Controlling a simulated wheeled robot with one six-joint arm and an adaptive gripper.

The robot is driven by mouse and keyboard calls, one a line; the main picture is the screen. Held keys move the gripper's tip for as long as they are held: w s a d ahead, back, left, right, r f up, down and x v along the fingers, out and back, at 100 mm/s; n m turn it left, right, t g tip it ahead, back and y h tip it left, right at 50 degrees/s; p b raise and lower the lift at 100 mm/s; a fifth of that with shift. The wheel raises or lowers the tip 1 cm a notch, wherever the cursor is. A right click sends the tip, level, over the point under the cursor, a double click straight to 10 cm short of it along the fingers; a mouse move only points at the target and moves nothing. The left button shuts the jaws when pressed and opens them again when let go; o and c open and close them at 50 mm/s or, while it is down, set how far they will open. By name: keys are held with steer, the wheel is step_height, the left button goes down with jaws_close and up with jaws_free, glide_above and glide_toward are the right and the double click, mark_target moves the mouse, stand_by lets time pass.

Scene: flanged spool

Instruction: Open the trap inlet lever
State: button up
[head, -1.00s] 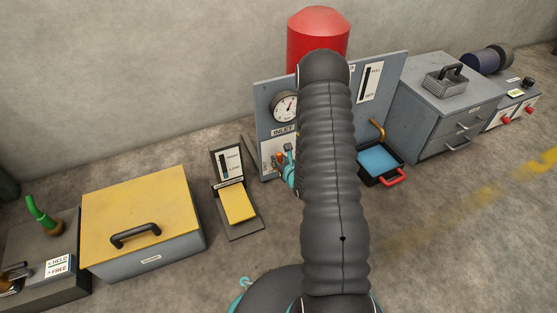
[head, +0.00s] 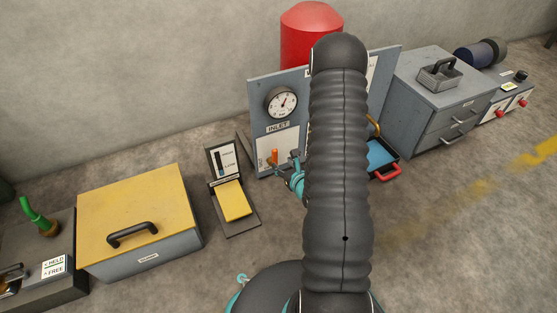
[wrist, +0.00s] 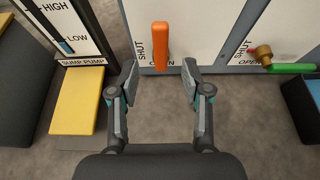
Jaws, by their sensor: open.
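The orange lever (wrist: 161,45) is on the grey panel (head: 260,100) under the INLET sign, between SHUT and OPEN marks in the wrist view. It looks upright in the head view (head: 274,156). My gripper (wrist: 160,78) is open and empty, its two fingers apart below the lever in the wrist view. The lever lies between and just beyond the fingertips, with no clear contact. In the head view, my gripper (head: 296,172) is right of the lever, partly hidden by my arm.
A green lever (wrist: 292,68) on a brass valve is right of my gripper. The sump pump stand with a yellow pedal (head: 234,200) is to the left. A blue tray (head: 380,155) with a red handle, a gauge (head: 281,103) and a red tank (head: 305,35) are nearby.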

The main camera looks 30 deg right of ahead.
steer(key=shift+v, duration=1.65)
